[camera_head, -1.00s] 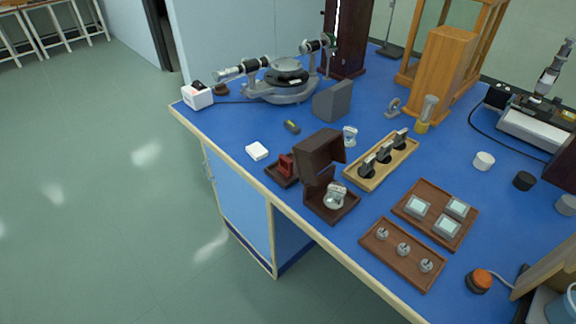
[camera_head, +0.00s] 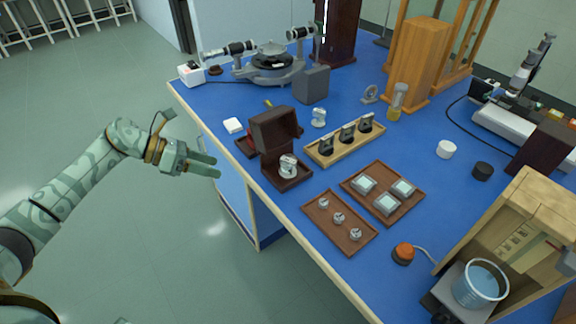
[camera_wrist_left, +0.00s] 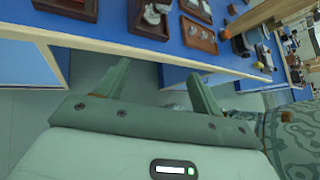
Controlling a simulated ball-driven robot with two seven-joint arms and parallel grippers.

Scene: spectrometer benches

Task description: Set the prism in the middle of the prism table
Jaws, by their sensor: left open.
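The spectrometer with its round dark prism table (camera_head: 272,55) stands at the far left end of the bench; the table top looks bare. A small clear, shiny piece (camera_head: 287,166), perhaps the prism, sits in an open brown case (camera_head: 292,182) near the front edge. A similar shiny piece (camera_head: 318,117) stands on the blue top behind the case; I cannot tell for sure which is the prism. My left gripper (camera_head: 216,167) is open and empty, off the bench's front edge, left of the case. Its spread fingers (camera_wrist_left: 158,76) show in the left wrist view. My right gripper is out of view.
A wooden rack (camera_head: 326,154) with dark holders, a tray of square pieces (camera_head: 368,206) and a tray of small round pieces (camera_head: 323,235) lie right of the case. A grey block (camera_head: 311,86) stands beside the spectrometer.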

